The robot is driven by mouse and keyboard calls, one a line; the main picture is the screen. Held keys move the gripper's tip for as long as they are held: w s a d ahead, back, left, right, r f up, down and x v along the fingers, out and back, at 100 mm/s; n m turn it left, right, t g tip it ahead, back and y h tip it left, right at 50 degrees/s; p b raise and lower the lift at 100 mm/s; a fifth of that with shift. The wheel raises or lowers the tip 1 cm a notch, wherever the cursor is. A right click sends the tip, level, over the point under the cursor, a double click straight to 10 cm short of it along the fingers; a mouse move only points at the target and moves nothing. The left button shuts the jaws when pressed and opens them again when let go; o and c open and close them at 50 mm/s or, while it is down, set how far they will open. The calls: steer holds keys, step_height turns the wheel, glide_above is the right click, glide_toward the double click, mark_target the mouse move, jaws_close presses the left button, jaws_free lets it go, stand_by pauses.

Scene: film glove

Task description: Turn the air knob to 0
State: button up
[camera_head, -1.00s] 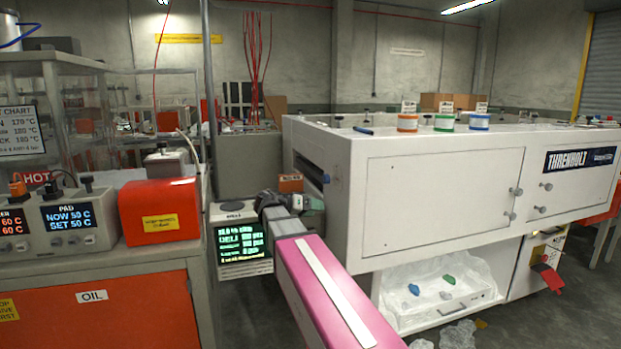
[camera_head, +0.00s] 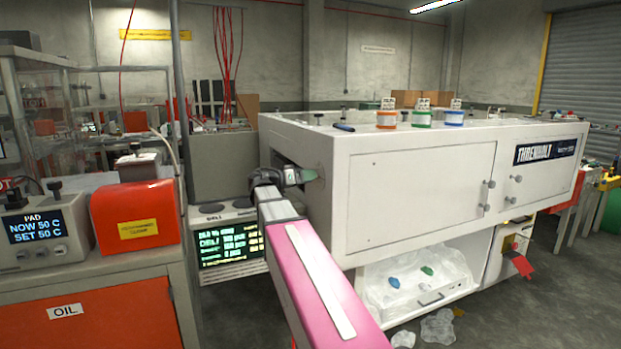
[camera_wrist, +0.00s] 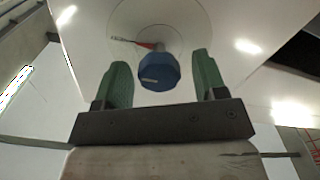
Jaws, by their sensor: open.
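A blue round knob (camera_wrist: 158,72) with a small pale mark on its face shows in the wrist view. It sits on a pale round dial plate with a red pointer (camera_wrist: 146,44) beside its upper edge. No label or number is legible there. My gripper (camera_wrist: 163,70) is open, with one green fingertip on each side of the knob; I see gaps and cannot tell how deep the fingers reach. In the head view my gripper (camera_head: 308,175) is at the left end of the white machine (camera_head: 400,190), and the knob is hidden.
The orange-red box (camera_head: 137,215) and the PAD controller (camera_head: 38,228) stand on the left bench. A green-text screen (camera_head: 230,245) is below my wrist. Tape rolls (camera_head: 418,115) sit on the machine's top. Plastic scraps (camera_head: 437,328) lie on the floor.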

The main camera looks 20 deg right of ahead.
steer(key=shift+d, duration=0.85)
steer(key=c, duration=0.9)
